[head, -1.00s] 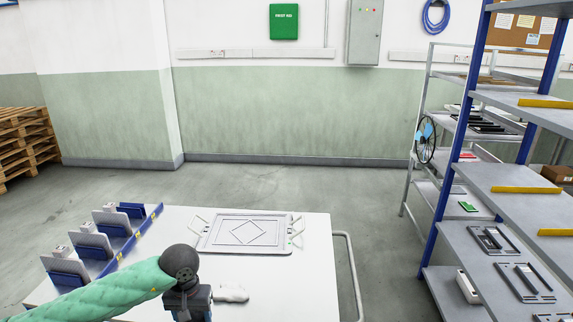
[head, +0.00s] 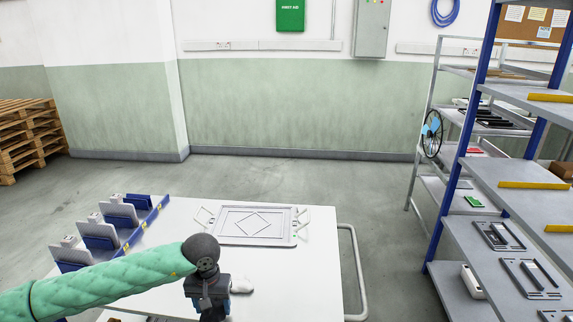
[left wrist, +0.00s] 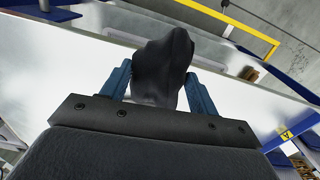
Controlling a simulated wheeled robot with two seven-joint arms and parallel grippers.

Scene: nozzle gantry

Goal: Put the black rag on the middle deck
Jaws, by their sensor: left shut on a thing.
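My left gripper (head: 213,300) is low over the white table, its fingers pointing down in the head view. In the left wrist view its two blue fingers (left wrist: 158,90) are shut on the black rag (left wrist: 163,65), a dark crumpled cloth that sticks up past the fingertips. A grey trolley with several decks (head: 433,185) stands at the right, behind a blue-posted shelf rack (head: 515,172). I cannot tell which of these bears the middle deck. My right gripper is not in view.
The rack holds yellow strips and grey fixtures (head: 530,278). Open floor lies between table and rack.

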